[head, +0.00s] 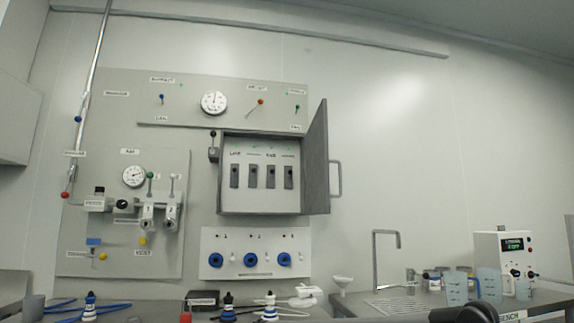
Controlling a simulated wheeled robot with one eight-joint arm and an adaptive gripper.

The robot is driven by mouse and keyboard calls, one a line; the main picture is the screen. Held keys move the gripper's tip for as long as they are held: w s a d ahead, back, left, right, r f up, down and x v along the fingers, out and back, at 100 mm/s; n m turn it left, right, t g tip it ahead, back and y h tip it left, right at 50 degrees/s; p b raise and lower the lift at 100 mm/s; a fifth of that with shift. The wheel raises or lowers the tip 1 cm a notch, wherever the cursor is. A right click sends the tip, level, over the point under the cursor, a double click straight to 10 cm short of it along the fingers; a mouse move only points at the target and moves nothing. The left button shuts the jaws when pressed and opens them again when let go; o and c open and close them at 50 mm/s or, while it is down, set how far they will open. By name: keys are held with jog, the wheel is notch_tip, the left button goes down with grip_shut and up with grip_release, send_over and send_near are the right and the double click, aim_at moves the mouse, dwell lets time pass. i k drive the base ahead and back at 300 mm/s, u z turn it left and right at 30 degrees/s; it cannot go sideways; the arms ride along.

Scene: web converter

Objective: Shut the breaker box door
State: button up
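The breaker box (262,212) is a grey box on the wall panel, with a row of several dark breaker switches inside on a pale plate. Its grey door (316,160) is hinged on the box's right side and stands wide open, swung outward toward me. A loop handle (336,179) sticks out on the door's right-hand face. My gripper is not recognisable in the head view. Only a dark rounded part, perhaps of my arm, shows at the bottom edge right of centre, well below the door.
A panel with blue sockets (250,260) is below the box. A lever (213,146) is at its left. The bench below holds bottles, a white funnel (341,283), a tall tap (375,258), beakers and a white instrument (503,250). The wall right of the door is clear.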

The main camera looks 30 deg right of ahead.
aim_at(318, 195)
jog(key=u, duration=1.85)
jog(key=k, duration=1.7)
jog(key=z, duration=1.95)
jog(key=i, duration=0.95)
